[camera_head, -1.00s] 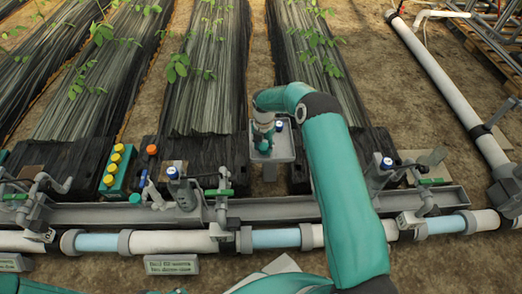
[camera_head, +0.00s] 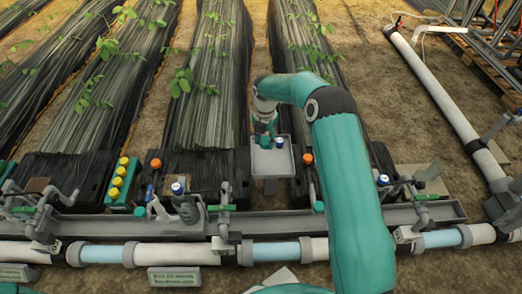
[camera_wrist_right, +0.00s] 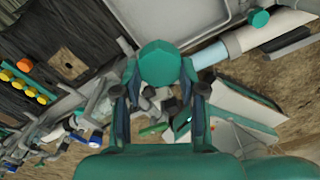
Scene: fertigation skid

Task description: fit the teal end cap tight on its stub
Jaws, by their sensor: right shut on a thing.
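In the right wrist view the cap (camera_wrist_right: 160,62) is a large faceted teal piece between the two dark fingers of my right gripper (camera_wrist_right: 160,82). I cannot pick out the cap's stub with certainty in either view. My left gripper is not in view.
Behind the clear-and-white pipe (camera_head: 190,248) runs a grey rail (camera_head: 270,224) with valves. A yellow-topped bottle rack (camera_head: 121,182) stands left. Bare soil lies between the beds.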

